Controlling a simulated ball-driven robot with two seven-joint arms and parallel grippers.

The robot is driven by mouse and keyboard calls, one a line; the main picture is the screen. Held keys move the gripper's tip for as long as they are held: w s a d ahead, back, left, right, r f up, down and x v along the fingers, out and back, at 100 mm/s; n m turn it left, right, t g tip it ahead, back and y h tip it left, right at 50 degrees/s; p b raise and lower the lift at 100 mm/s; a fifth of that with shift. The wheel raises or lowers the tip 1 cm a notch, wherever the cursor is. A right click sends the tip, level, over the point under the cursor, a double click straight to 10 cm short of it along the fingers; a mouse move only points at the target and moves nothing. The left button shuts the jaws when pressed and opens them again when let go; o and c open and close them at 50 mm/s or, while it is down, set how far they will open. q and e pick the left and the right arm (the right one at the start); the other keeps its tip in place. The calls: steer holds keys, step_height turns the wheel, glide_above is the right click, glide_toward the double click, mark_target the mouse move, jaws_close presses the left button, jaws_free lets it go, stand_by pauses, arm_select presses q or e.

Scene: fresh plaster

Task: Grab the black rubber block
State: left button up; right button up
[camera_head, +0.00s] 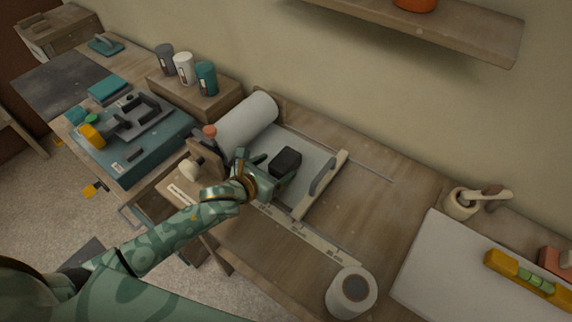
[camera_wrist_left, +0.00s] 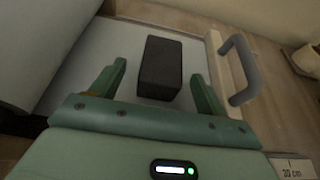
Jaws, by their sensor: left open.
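The black rubber block (camera_head: 285,161) lies on a pale grey sheet (camera_head: 313,164) in a wooden frame with a grey handle. My left gripper (camera_head: 268,170) is open just beside the block, on its near-left side. In the left wrist view the block (camera_wrist_left: 160,68) shows between the two green fingers of the open gripper (camera_wrist_left: 160,82), closer to the right finger. Gaps show on both sides, and the block's near end lies close to the gripper's palm. Whether a finger touches it I cannot tell. My right gripper is not in view.
A large pale roll (camera_head: 247,121) lies behind the gripper. The grey handle (camera_head: 323,177) stands right of the block. A teal case (camera_head: 130,150) with tools is at left. A tape roll (camera_head: 351,292) stands at the front. Bare bench (camera_head: 385,205) lies to the right.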

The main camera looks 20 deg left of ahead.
mark_target(285, 163)
arm_select(q)
steer(key=shift+w+d+f, duration=0.1)
steer(key=shift+w+f, duration=0.05)
steer(key=shift+w, duration=0.1)
steer(key=b+x, duration=0.1)
steer(key=x, duration=0.3)
steer(key=shift+s+f+b, duration=0.2)
steer(key=shift+f+b, duration=0.1)
steer(key=shift+b, duration=0.05)
steer(key=shift+w+d+f, duration=0.1)
steer(key=shift+w+d, duration=0.1)
steer(key=shift+w, duration=0.2)
steer(key=shift+c, duration=0.2)
steer(key=c, duration=1)
steer(key=shift+c, duration=0.7)
